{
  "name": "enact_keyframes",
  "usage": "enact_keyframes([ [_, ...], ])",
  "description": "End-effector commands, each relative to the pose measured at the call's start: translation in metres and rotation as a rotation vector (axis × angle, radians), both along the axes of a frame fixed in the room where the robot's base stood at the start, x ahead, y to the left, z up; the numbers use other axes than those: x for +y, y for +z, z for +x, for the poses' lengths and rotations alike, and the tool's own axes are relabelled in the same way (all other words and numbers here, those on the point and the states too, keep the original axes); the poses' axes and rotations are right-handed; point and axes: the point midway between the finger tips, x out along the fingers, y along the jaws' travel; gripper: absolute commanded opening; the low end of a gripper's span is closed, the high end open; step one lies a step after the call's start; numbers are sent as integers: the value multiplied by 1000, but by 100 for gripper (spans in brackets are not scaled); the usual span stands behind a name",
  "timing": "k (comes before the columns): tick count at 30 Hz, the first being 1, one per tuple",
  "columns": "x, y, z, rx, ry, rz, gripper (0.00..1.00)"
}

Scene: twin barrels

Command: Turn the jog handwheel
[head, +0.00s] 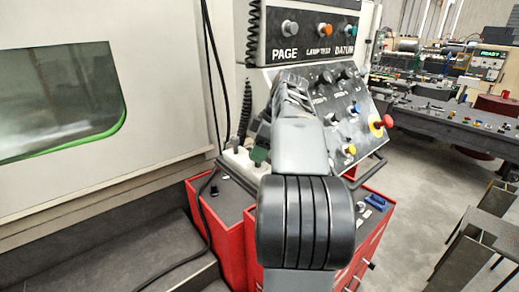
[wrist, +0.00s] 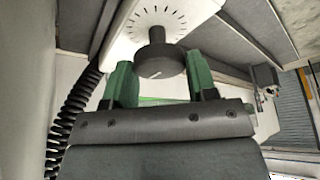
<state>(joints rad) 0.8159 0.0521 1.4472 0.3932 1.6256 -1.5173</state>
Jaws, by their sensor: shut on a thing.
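The jog handwheel (wrist: 158,40) is a dark round knob with a narrower hub and a pale line on its face. It sits on a white plate (wrist: 110,38) marked with a ring of black ticks. In the wrist view, the two green fingers of my gripper (wrist: 160,70) stand on either side of the knob and are shut on it. In the head view, my arm hides most of the gripper; a bit of green finger (head: 259,157) shows beside a white box. I cannot make out the handwheel there.
A sloped control panel (head: 355,125) with knobs, buttons and a red stop button (head: 381,123) stands right of my arm. Red cabinets (head: 228,235) are below. A coiled black cable (wrist: 70,125) hangs left of my gripper. Grey floor (head: 410,205) is open at right.

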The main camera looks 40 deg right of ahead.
Motion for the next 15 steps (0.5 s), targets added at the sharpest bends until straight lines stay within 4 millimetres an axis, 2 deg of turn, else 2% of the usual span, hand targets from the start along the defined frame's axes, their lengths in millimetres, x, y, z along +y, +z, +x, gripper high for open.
enact_keyframes([
  [1,0,0,0,0,0,0,38],
  [4,0,0,0,0,0,0,28],
  [15,1,-1,0,0,-88,0,28],
])
